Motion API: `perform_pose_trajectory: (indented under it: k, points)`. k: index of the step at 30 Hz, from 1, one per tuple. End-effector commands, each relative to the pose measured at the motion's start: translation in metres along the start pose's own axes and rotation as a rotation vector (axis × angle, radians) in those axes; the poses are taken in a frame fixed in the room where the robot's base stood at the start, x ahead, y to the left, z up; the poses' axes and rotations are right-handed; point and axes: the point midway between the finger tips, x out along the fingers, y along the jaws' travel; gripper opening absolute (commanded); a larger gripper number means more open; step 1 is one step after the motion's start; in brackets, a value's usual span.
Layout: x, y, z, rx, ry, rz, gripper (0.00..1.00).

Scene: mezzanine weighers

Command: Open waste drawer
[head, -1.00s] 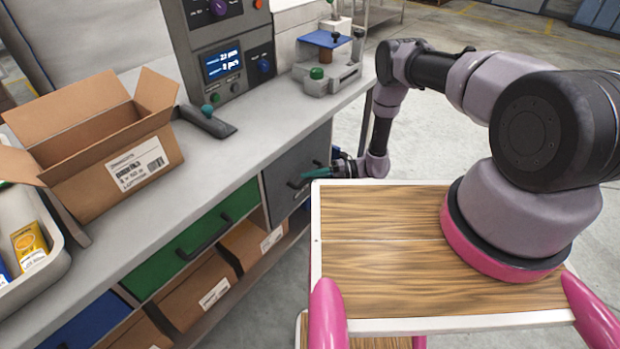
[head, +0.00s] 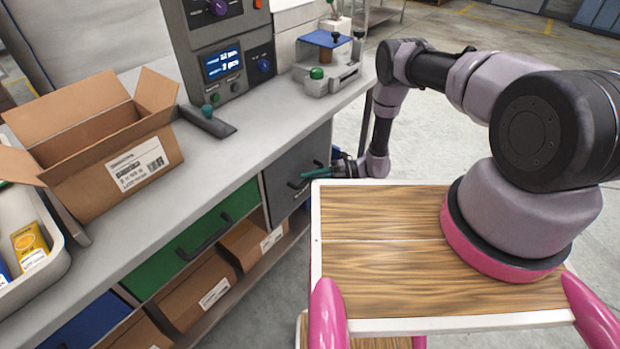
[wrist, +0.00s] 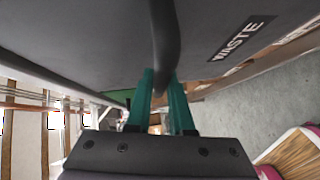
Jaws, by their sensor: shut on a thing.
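The waste drawer (head: 284,178) is the dark grey drawer at the right end of the bench, and it looks shut or nearly so. Its front fills the top of the wrist view, with a black WASTE label (wrist: 239,39) to the right. The dark bar handle (wrist: 164,45) runs down between the teal fingers of my gripper (wrist: 160,92). In the head view my gripper (head: 312,173) is at the drawer's handle (head: 299,184), and my fingers are shut on it. The cart top partly hides the lower right of the drawer.
A green drawer (head: 195,240) and a blue drawer (head: 88,323) are to the left. Open cardboard boxes (head: 197,290) sit on the shelf below. The bench top (head: 215,160) holds a carton (head: 130,165) and a weigher (head: 228,55).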

Motion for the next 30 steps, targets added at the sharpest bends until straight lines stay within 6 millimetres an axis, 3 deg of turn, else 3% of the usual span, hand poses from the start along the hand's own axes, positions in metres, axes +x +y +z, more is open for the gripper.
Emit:
perform_pose_trajectory:
  k: [8,21,30]
  points:
    - [-0.026,-0.007,-0.022,0.003,-0.007,-0.002,0.00]
    - [-0.103,-0.029,-0.100,0.005,-0.007,0.000,0.00]
    - [-0.144,-0.040,-0.142,0.001,-0.004,-0.001,0.00]
